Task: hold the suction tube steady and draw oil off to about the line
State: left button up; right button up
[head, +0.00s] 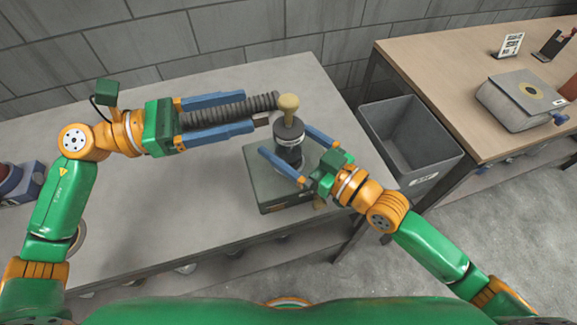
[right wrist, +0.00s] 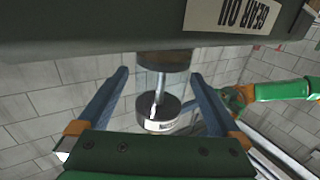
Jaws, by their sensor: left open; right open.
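A dark pump cylinder (head: 289,150) with a tan knob (head: 289,102) stands upright on a grey-green oil box (head: 285,200). In the right wrist view the cylinder (right wrist: 160,112) looks partly clear, beside a "GEAR OIL" label (right wrist: 235,14). A dark ribbed tube (head: 232,107) runs from my left gripper's palm toward the knob. My left gripper (head: 247,112) is open, its blue fingers on either side of the tube. My right gripper (head: 285,139) is open around the cylinder; in the wrist view gaps show beside it. I cannot make out a line or the oil level.
The box stands on a grey table (head: 110,125) with clear surface to its left. A grey bin (head: 415,140) stands to the right, beside a wooden bench (head: 440,60). A grey case (head: 522,100) sits on that bench. A block wall is behind.

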jog(key=v, duration=1.2)
